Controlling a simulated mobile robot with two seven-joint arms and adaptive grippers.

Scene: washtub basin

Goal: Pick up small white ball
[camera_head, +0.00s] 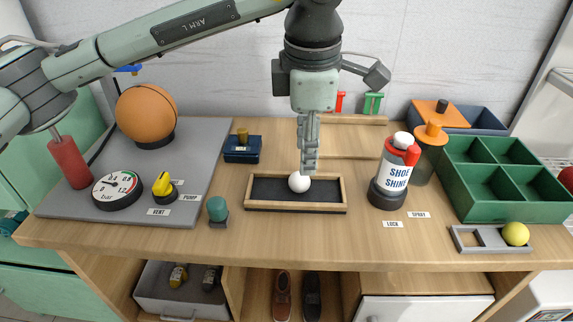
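The small white ball (299,182) sits in a shallow wooden-framed tray with a dark inside (249,205), in the middle of the table. My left gripper (308,170) comes down from above, with its fingers right at the ball's upper right side. The fingers are seen edge-on and overlap, so I cannot tell whether they are open or shut, or whether they touch the ball. My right gripper is not in view.
A shoe shine can (393,175) stands right of the tray, beside an orange-topped bottle (429,150). A green divided box (508,207) and a yellow ball (515,234) are at the right. A grey pump board (210,135) with a basketball (146,113) is at the left.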

